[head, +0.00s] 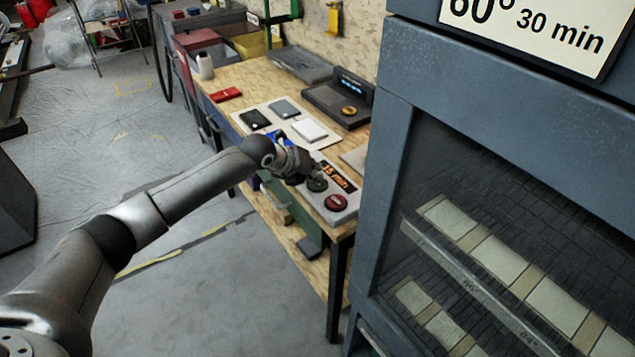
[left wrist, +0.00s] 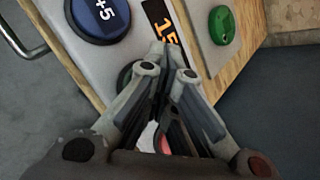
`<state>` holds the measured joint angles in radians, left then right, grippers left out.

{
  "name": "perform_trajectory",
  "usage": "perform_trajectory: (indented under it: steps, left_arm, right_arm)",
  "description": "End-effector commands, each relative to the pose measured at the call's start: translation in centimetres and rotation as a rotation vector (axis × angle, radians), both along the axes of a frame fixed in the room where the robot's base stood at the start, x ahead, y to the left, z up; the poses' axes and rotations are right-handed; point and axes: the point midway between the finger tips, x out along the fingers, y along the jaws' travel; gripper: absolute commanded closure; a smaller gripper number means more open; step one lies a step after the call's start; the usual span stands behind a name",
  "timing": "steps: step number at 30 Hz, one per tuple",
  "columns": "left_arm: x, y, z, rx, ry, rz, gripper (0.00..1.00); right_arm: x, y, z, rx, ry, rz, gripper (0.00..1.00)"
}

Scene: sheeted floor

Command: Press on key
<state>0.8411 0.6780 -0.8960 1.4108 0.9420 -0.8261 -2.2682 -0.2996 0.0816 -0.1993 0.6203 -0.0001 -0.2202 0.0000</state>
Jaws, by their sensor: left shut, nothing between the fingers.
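A pale control panel (head: 347,213) lies at the front corner of the wooden table. It has an orange display reading "15 min" (head: 340,176), a dark green button (head: 317,185) and a red button (head: 336,203). In the left wrist view, a blue "+5" button (left wrist: 98,16), part of the display (left wrist: 160,22) and a green button (left wrist: 222,25) show. My left gripper (head: 308,177) is shut and empty over the panel, its tips (left wrist: 166,52) near the display, beside the green button. Whether it touches the panel is unclear. The fingers partly hide a dark round thing and something red. No key is labelled "on" legibly.
A large grey cabinet (head: 391,150) with loaded trays stands close at the right. Behind the panel are a white board (head: 262,108) with flat dark and white pieces, and a scale-like device (head: 340,104). Floor at the left is mostly open.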

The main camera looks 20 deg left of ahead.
Motion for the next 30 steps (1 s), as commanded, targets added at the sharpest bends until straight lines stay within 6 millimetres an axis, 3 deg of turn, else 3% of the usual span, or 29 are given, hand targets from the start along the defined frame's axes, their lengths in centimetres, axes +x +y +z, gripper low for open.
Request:
perform_trajectory:
  steps: [30]
  left_arm:
    - [0.0, 0.0, 1.9, 0.001, 0.001, 0.0, 1.0]
  right_arm:
    - [0.0, 0.3, 1.8, 0.004, 0.001, -0.001, 0.6]
